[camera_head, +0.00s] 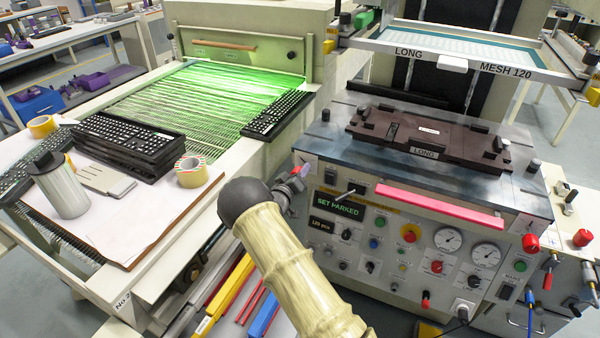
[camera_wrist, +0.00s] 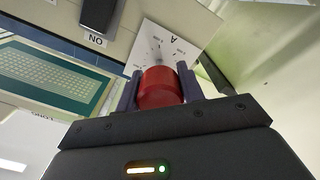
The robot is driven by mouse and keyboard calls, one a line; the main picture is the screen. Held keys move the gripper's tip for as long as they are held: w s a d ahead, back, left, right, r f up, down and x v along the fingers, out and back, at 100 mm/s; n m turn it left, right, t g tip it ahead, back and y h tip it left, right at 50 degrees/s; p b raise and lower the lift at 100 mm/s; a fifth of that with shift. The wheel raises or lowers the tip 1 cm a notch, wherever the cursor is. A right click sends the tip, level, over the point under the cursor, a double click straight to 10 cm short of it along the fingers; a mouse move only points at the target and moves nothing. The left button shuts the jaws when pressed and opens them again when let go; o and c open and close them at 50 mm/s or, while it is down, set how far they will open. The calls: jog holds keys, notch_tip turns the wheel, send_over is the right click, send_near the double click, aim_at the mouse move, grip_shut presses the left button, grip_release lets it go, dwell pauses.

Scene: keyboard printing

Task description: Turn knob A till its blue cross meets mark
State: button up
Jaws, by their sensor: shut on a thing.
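In the wrist view my gripper (camera_wrist: 159,84) is shut on a red round knob (camera_wrist: 160,90), with one purple-grey finger on each side of it. Behind the knob is a pale plate (camera_wrist: 178,48) marked with the letter A and small scale marks around it. A thin grey shaft shows between knob and plate. I cannot make out a blue cross on the knob in this view. In the head view my gripper (camera_head: 292,188) is at the left end of the printing machine, partly hidden by my arm, with a bit of red showing beside it.
The machine's front panel (camera_head: 405,240) has gauges, buttons and a "SET PARKED" display (camera_head: 336,204). A pink squeegee bar (camera_head: 438,207) runs along its top edge. A dryer belt (camera_head: 190,100) with keyboards stands at the left.

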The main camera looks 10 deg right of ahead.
jog(key=o, duration=1)
jog(key=shift+a, duration=0.15)
jog(key=shift+s, duration=0.15)
jog(key=v, duration=1.7)
jog(key=shift+a, duration=0.15)
